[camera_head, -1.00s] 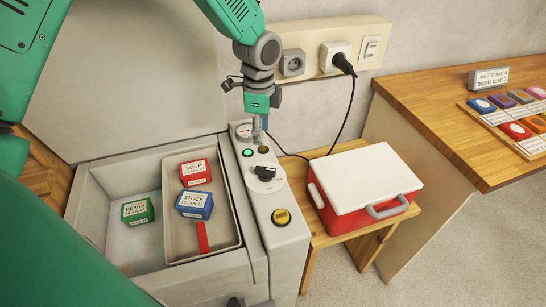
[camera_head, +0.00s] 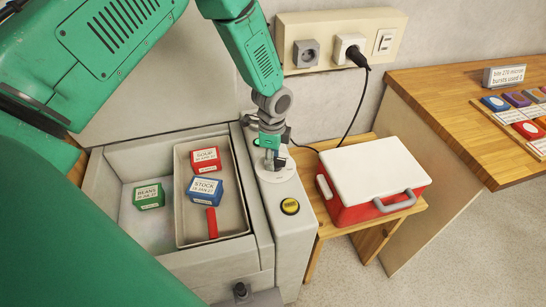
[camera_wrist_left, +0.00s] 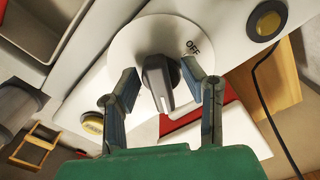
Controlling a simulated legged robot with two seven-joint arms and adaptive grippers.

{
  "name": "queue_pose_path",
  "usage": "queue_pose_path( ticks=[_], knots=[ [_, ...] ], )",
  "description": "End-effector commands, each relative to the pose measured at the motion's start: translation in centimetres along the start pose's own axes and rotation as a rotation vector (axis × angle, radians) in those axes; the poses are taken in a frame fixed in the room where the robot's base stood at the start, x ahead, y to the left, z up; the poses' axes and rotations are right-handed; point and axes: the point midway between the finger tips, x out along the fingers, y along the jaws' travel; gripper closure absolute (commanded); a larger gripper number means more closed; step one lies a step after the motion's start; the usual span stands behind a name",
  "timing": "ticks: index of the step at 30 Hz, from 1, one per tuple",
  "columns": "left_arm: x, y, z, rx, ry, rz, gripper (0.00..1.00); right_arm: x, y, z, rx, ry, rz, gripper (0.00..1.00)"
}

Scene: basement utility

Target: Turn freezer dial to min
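The freezer dial is a round white plate (camera_head: 279,175) with a black knob on the freezer's top strip, partly hidden by my left gripper in the head view. In the left wrist view the black knob (camera_wrist_left: 158,80) stands on the plate, with "OFF" printed at its upper right. The min mark cannot be made out. My left gripper (camera_head: 271,158) is over the dial. In the left wrist view its fingers (camera_wrist_left: 160,84) are open, one on each side of the knob, with visible gaps. My right gripper is not in view.
The open freezer (camera_head: 262,235) holds a tray with boxes marked soup (camera_head: 209,160) and stock (camera_head: 205,190); a beans box (camera_head: 148,196) lies beside it. A yellow button (camera_head: 290,206) sits near the dial. A red-and-white cooler (camera_head: 367,173) stands to the right, a cord behind it.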

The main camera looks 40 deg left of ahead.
Motion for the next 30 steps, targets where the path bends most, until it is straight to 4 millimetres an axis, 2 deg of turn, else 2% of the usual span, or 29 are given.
queue_pose_path(
  ticks=[5,6,9,21,30],
  knots=[
    [0.00,0.00,-0.02,0.000,0.000,0.000,0.62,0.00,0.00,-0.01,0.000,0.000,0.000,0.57],
    [-0.01,0.01,-0.02,0.000,0.000,0.000,0.66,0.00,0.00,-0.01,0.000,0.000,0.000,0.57],
    [-0.02,-0.01,-0.02,0.000,0.000,-0.001,1.00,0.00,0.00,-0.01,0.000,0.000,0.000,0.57],
    [0.05,-0.04,0.00,-0.028,-0.001,0.000,1.00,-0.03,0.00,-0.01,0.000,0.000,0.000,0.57],
    [0.05,0.11,-0.03,-0.201,-0.001,0.000,1.00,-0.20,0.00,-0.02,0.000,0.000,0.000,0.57]
  ],
)
